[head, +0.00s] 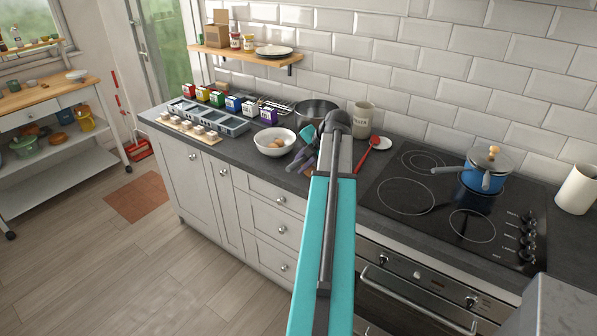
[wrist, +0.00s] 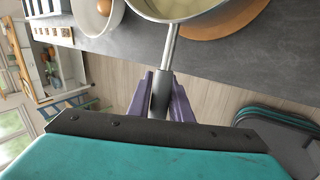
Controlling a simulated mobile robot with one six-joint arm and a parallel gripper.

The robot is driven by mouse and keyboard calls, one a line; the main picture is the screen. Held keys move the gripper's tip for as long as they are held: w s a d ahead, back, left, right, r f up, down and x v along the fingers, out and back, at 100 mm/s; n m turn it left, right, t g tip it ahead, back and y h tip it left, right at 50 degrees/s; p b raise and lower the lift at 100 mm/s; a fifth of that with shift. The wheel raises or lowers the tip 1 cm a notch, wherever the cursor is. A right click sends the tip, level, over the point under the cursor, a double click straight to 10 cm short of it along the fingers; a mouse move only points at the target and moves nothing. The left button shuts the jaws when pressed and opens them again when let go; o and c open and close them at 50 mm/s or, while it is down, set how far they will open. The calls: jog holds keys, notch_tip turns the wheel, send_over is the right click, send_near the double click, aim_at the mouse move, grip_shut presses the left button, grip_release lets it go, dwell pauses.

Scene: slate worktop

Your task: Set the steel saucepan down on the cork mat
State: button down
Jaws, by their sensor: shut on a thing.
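The steel saucepan (head: 317,110) shows in the head view at the back of the worktop, partly behind my arm. In the wrist view the saucepan (wrist: 160,15) is cut off at the top, with pale pieces inside. My gripper (wrist: 160,84) has its purple fingers shut on the saucepan's handle (wrist: 168,52). In the head view my gripper (head: 305,160) is partly hidden by my arm. The round brown cork mat (wrist: 228,24) lies to the right of the pan in the wrist view, partly covered by it. I cannot tell whether pan and mat touch.
A white bowl with eggs (head: 275,142) stands left of the pan. A beige crock (head: 363,120) and a red spoon (head: 366,156) are to the right. Farther right is the hob (head: 420,190) with a blue pot (head: 484,175). Boxes and a grey tray (head: 207,117) fill the left.

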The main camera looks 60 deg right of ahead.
jog(key=shift+d+r, duration=0.1)
jog(key=shift+w+d+f+p, duration=0.1)
jog(key=shift+w+f+p, duration=0.1)
jog(key=shift+f+p, duration=0.3)
jog(key=shift+w+d+f+p, duration=0.15)
jog(key=shift+f+p, duration=0.15)
jog(key=shift+f, duration=0.45)
jog(key=shift+w+f+p, duration=0.2)
jog(key=shift+f+p, duration=0.2)
jog(key=shift+f, duration=0.2)
jog(key=c, duration=1.6)
grip_release()
jog(key=shift+b+v, duration=1.7)
jog(key=shift+v, duration=4.3)
